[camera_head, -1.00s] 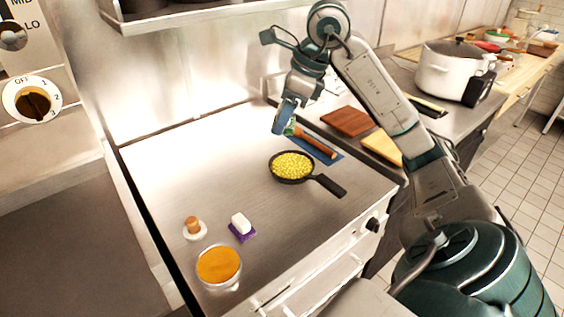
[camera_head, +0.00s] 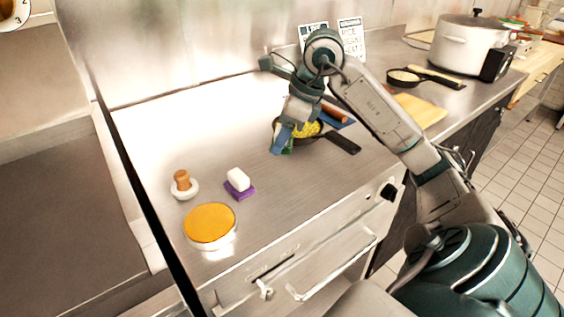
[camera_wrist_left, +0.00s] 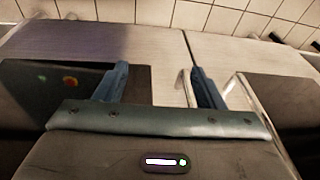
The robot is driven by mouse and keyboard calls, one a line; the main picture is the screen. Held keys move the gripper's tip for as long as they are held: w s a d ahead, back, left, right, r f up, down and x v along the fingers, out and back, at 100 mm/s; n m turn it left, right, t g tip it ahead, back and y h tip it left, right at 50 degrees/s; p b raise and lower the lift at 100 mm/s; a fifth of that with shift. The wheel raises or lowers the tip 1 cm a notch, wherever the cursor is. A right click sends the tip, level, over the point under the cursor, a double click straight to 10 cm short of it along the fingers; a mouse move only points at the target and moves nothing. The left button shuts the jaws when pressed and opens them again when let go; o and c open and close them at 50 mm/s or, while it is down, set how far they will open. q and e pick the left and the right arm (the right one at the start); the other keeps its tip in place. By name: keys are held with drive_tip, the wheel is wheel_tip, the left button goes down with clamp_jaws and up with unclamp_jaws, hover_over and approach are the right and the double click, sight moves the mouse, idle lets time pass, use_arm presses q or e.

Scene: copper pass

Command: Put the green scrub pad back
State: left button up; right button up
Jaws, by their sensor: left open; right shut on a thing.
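My right gripper (camera_head: 281,146) is shut on the green scrub pad (camera_head: 289,146), which is mostly hidden by the fingers. It holds the pad at the left side of the black pan (camera_head: 343,142) with yellow contents, partly in front of it in the head view. I cannot tell how high the pad is above the steel counter. A blue mat (camera_head: 342,122) with a brown-handled thing (camera_head: 334,113) lies behind the pan, partly hidden by my arm. My left gripper (camera_wrist_left: 160,88) is open and empty in the left wrist view.
On the counter's left part stand a white dish with a brown knob (camera_head: 183,185), a white block (camera_head: 237,179) on a purple pad (camera_head: 240,192), and an orange-topped bowl (camera_head: 209,224). A large white pot (camera_head: 466,45) stands at the back right. The counter's middle is clear.

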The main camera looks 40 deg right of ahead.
sight(276, 169)
wheel_tip(276, 169, down, 2)
drive_tip(key=shift+d+f, duration=0.1)
drive_tip(key=shift+f+b, duration=0.35)
drive_tip(key=shift+f, duration=1.7)
use_arm(q)
drive_tip(key=v, duration=0.3)
drive_tip(key=shift+w, duration=0.35)
drive_tip(key=shift+r, duration=0.1)
use_arm(e)
drive_tip(key=shift+f, duration=0.1)
drive_tip(key=o, duration=1)
use_arm(q)
drive_tip(key=shift+d+r, duration=0.1)
drive_tip(key=shift+r, duration=0.35)
